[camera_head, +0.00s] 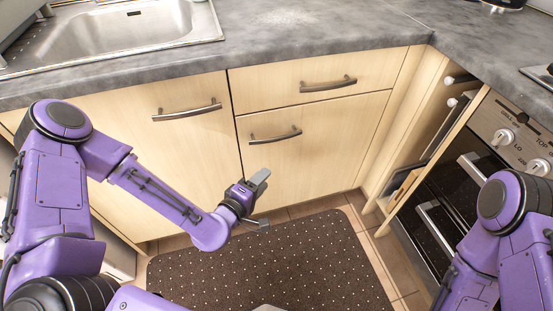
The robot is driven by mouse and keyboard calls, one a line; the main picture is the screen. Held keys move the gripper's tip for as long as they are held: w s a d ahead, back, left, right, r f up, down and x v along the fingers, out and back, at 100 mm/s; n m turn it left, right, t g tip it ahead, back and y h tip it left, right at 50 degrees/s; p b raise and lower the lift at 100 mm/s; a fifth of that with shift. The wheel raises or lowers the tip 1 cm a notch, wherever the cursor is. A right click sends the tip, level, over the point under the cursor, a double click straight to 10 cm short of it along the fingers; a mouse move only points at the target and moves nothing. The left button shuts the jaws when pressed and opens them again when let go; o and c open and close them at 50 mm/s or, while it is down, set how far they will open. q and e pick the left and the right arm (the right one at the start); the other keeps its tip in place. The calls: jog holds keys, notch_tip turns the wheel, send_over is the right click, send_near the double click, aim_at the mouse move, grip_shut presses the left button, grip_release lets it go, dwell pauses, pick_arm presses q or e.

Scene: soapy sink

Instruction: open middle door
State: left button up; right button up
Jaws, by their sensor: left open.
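The middle cupboard door (320,150) is pale wood and sits below a drawer front. It looks shut, flush with the fronts around it. Its metal bar handle (275,136) is near the door's top left corner. My left gripper (262,201) is open and empty, in front of the door's lower left part. In the picture it is below the handle and apart from it. My right arm shows at the right edge, but its gripper is out of view.
A left cupboard door (185,150) and a drawer (300,83) have similar handles and look shut. A grey worktop (300,35) with a sink (120,35) runs above. An oven (455,195) stands at right. A dotted mat (270,265) covers the floor.

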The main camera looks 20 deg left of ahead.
aim_at(276, 140)
pick_arm(q)
jog(key=w+r+t, duration=0.1)
jog(key=w, duration=0.3)
jog(key=w+r+n, duration=0.1)
jog(key=w, duration=0.4)
jog(key=w+r+t+b, duration=0.1)
jog(key=w, duration=0.3)
jog(key=shift+w+d+r+n+t, duration=0.15)
jog(key=shift+r+n+t, duration=0.15)
jog(key=shift+r, duration=0.1)
grip_shut()
